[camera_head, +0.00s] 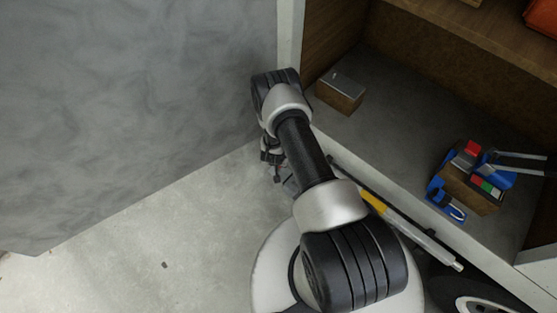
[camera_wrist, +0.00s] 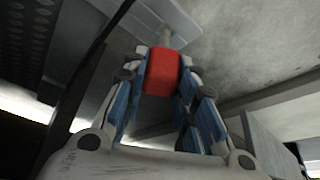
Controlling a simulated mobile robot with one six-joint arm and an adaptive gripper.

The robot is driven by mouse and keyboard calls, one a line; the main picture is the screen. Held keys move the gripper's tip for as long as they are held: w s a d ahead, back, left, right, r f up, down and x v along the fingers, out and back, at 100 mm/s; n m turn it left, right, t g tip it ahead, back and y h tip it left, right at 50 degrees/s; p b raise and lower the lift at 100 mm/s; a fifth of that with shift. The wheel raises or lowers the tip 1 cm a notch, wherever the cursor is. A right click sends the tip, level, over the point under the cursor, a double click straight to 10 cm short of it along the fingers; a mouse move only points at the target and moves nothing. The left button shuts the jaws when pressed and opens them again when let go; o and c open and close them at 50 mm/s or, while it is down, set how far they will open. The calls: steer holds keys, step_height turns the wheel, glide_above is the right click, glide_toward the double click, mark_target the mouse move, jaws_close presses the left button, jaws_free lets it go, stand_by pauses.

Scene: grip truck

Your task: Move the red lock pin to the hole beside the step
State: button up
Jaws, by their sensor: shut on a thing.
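In the wrist view the red lock pin (camera_wrist: 162,72) has a red block-like head held between my blue-padded fingers. A grey metal shaft (camera_wrist: 176,38) runs on from beyond the head toward a pale flat plate (camera_wrist: 160,14); I cannot tell whether the pin sits in the plate or only in front of it. My gripper (camera_wrist: 162,84) is shut on the red head. In the head view my gripper (camera_head: 272,158) is low beside the truck's sill, mostly hidden by my arm, and the pin cannot be made out. The hole and the step cannot be clearly identified.
A long bar with a yellow band (camera_head: 374,200) runs along the sill, right of my arm. The truck bay (camera_head: 385,125) holds a small wooden box (camera_head: 340,94) and a tool crate (camera_head: 470,192). A grey panel (camera_head: 130,110) stands left; pale floor (camera_head: 130,245) is open. A wheel (camera_head: 490,304) is lower right.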

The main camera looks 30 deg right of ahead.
steer(key=shift+f+b, duration=1.95)
steer(key=shift+f, duration=0.15)
steer(key=shift+f, duration=0.2)
steer(key=o, duration=1.2)
steer(key=shift+r, duration=0.1)
steer(key=v, duration=1.2)
steer(key=shift+w+d, duration=0.1)
